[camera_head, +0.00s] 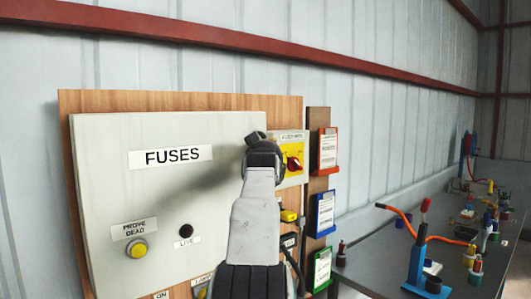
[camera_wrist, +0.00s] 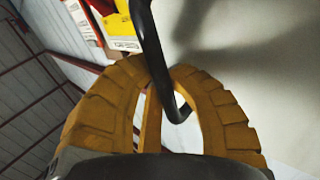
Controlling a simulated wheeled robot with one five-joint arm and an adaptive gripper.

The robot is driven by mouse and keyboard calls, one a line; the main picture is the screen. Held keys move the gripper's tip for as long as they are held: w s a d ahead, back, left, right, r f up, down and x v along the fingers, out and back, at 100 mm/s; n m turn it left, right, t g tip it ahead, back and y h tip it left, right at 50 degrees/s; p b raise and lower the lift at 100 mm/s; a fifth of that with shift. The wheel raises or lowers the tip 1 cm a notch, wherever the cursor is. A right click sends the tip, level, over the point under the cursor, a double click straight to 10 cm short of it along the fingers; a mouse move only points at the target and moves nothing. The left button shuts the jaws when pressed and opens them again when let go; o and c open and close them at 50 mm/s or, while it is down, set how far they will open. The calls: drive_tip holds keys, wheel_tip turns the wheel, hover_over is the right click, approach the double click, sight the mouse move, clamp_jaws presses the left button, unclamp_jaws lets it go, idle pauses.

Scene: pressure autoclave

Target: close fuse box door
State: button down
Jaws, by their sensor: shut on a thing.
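The fuse box door (camera_head: 95,180) is a pale grey panel labelled FUSES, upright on a wooden board at the left of the head view. It looks nearly parallel to the board; I cannot tell whether it is fully shut. Its pale surface also fills the right of the wrist view (camera_wrist: 275,70). My gripper (camera_wrist: 163,72) has yellow ribbed fingers, shut on a bent black handle (camera_wrist: 147,32). In the head view my gripper (camera_head: 258,143) is at the door's upper right edge, with its fingers mostly hidden by my wrist.
A yellow panel with a red rotary switch (camera_head: 293,163) is just right of the door. Clipboards in red (camera_head: 328,150), blue (camera_head: 325,213) and green (camera_head: 322,267) hang beyond it. A grey bench (camera_head: 375,262) with tools and connectors stands at the right.

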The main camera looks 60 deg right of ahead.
drive_tip(key=shift+w, duration=0.1)
drive_tip(key=c, duration=1.3)
unclamp_jaws()
drive_tip(key=shift+w+a, duration=0.1)
drive_tip(key=shift+o, duration=1.1)
drive_tip(key=shift+s+a, duration=0.2)
drive_tip(key=shift+a, duration=0.25)
drive_tip(key=v, duration=1.1)
drive_tip(key=shift+s, duration=0.15)
